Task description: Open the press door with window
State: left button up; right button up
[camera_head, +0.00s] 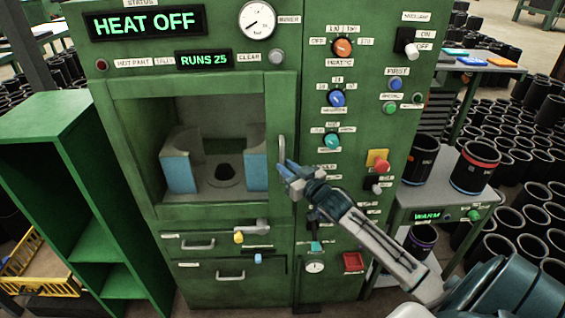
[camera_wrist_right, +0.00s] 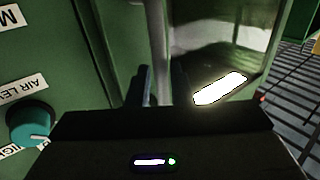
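The press door with window (camera_head: 275,195) is a green frame on the front of the green press and looks closed. Through its window two blue-faced blocks and a dark round piece show inside. The door's upright metal handle (camera_head: 282,149) is on its right side. My right gripper (camera_head: 285,170) is at the lower part of this handle. In the right wrist view its two dark fingers (camera_wrist_right: 163,88) stand close together with the pale handle bar (camera_wrist_right: 157,35) between them, so it looks shut on the handle. The finger contact itself is partly hidden. My left gripper is not in view.
A control panel with knobs and a red button (camera_head: 382,166) is right of the door. A small table (camera_head: 425,203) with black sleeves stands farther right. An empty green shelf (camera_head: 60,150) stands at left. Drawers with handles (camera_head: 198,245) are below the door.

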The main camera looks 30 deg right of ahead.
jog(key=shift+w, duration=1.35)
jog(key=shift+c, duration=0.2)
grip_shut()
jog(key=shift+a+f, duration=0.1)
